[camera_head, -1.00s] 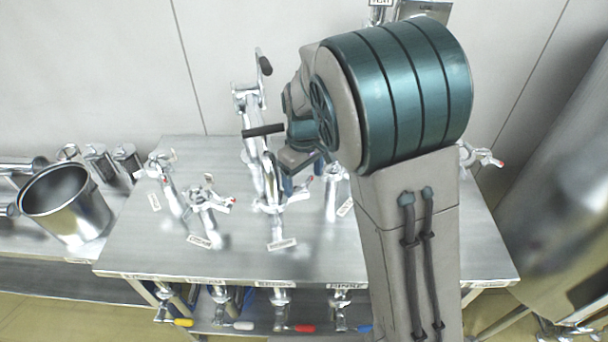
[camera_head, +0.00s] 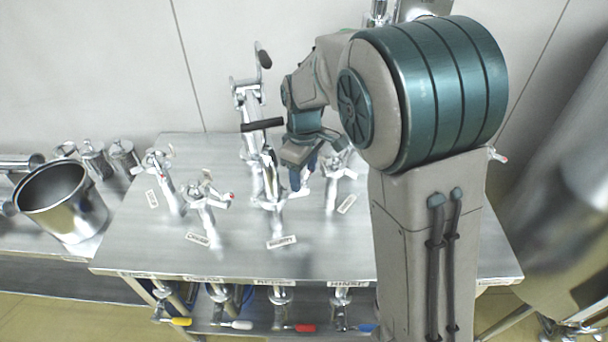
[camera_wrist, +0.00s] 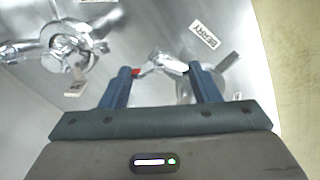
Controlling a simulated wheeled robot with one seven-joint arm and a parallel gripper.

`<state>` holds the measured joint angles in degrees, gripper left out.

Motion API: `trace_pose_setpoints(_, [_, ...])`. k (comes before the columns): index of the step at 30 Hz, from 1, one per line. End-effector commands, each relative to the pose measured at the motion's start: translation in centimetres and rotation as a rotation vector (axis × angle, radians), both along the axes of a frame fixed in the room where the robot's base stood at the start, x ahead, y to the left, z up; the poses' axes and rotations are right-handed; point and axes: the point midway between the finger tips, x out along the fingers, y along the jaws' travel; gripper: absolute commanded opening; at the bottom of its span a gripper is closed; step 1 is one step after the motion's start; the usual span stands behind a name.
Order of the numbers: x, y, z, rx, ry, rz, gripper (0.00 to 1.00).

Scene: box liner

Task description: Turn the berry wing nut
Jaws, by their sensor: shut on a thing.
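The berry wing nut (camera_wrist: 158,62) is a shiny metal piece with a red-tipped wing, beside the BERRY label (camera_wrist: 204,35) in the wrist view. My gripper (camera_wrist: 163,84) has blue fingers set on either side of it, shut on it. The red tip lies against the left finger. In the head view my gripper (camera_head: 298,183) points down at the front middle pipe fitting (camera_head: 268,200), whose small label (camera_head: 282,242) lies on the table. My fingers and wrist partly hide the wing nut there.
Other fittings with wing nuts stand close by at left (camera_head: 207,195) and right (camera_head: 338,170). A tall pipe with a black handle (camera_head: 262,125) rises just left of my wrist. A steel pot (camera_head: 62,200) stands at left. The table's front (camera_head: 240,262) is clear.

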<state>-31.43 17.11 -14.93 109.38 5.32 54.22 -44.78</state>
Motion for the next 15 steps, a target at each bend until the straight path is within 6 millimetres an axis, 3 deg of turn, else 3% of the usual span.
trace_pose_setpoints(15, [0.14,-0.02,0.03,0.002,-0.005,0.488,0.33])
